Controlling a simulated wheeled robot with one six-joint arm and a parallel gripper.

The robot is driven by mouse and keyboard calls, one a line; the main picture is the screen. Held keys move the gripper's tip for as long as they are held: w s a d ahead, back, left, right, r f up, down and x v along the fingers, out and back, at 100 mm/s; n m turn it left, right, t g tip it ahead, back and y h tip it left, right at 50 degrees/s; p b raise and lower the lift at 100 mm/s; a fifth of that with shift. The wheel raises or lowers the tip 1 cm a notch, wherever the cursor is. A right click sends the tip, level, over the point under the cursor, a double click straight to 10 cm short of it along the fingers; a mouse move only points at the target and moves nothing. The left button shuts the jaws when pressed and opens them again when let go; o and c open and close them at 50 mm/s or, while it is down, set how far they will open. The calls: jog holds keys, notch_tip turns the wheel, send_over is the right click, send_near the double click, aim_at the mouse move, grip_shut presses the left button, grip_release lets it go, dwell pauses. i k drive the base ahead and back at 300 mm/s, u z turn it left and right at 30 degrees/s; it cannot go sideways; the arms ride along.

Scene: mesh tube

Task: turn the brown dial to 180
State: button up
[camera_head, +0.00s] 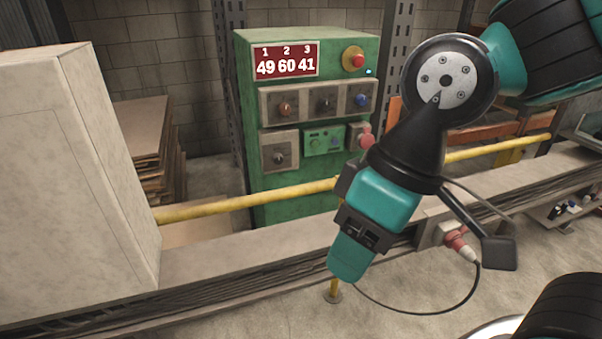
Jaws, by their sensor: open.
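The brown dial (285,108) is the leftmost of three knobs in the upper row on the green control cabinet (290,190). A black dial (325,103) and a blue dial (361,100) sit to its right. The red display (286,60) above shows 49, 60 and 41 under 1, 2 and 3. My gripper (350,258) is teal and black and points down and to the left, in front of the cabinet's lower right. It is open, apart from the dials, and nothing shows in it. The gap between its fingers is hard to see from here.
A yellow rail (250,201) crosses in front of the cabinet, above a long grey cable trough (240,262). A pale box (75,170) stands at left. A red emergency button (357,61) and a lower knob (279,158) are on the cabinet. Space before the upper dials looks clear.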

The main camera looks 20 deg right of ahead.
aim_at(284, 108)
jog(key=u, duration=1.85)
jog(key=i, duration=0.9)
jog(key=z, duration=1.9)
